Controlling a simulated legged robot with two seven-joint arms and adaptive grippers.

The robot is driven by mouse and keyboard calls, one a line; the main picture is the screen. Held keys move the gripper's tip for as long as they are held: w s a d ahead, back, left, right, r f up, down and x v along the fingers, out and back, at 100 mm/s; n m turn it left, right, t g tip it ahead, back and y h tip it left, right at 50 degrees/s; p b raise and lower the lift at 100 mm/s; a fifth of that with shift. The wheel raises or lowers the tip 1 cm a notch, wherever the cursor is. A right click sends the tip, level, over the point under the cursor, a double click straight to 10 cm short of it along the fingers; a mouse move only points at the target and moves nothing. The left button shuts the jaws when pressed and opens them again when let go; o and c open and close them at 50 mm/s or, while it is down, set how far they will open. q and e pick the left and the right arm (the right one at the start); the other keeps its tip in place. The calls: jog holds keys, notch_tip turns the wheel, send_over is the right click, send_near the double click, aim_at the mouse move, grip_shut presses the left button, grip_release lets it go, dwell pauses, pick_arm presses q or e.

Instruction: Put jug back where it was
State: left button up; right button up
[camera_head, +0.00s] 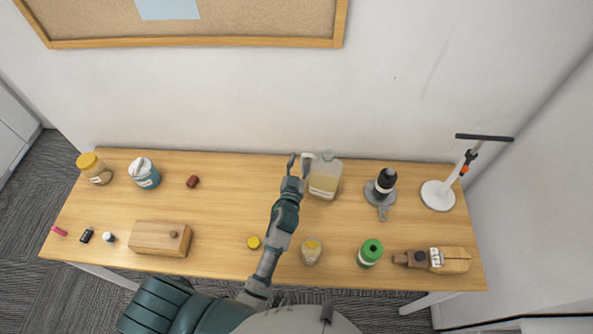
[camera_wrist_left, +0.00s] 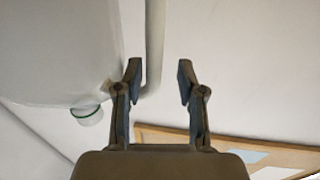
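The jug (camera_head: 323,183) is translucent white with pale yellow contents and stands upright at the back of the table, right of centre. My left gripper (camera_head: 299,164) is just left of it, beside its handle. In the left wrist view the jug's pale body (camera_wrist_left: 55,45) fills the upper left. Its handle (camera_wrist_left: 154,45) shows between the fingertips of my left gripper (camera_wrist_left: 160,78), nearer the left finger. The fingers are apart, with a clear gap to the right finger. Whether the left finger touches the handle I cannot tell. My right gripper is not in view.
A grey stand with a black-topped bottle (camera_head: 384,184) and a white lamp (camera_head: 437,194) are right of the jug. A small jar (camera_head: 311,253), yellow lid (camera_head: 254,243) and green-topped container (camera_head: 370,253) are in front. A wooden box (camera_head: 155,239) is left.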

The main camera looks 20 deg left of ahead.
pick_arm(q)
jog(key=s+b, duration=0.1)
jog(key=s, duration=1)
jog(key=shift+s+d+f, duration=0.15)
jog(key=shift+d+f, duration=0.05)
jog(key=shift+d, duration=0.15)
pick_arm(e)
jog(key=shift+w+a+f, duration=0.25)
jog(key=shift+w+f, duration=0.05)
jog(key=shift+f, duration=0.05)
pick_arm(q)
jog(key=shift+a, duration=0.1)
jog(key=shift+s+f, duration=0.1)
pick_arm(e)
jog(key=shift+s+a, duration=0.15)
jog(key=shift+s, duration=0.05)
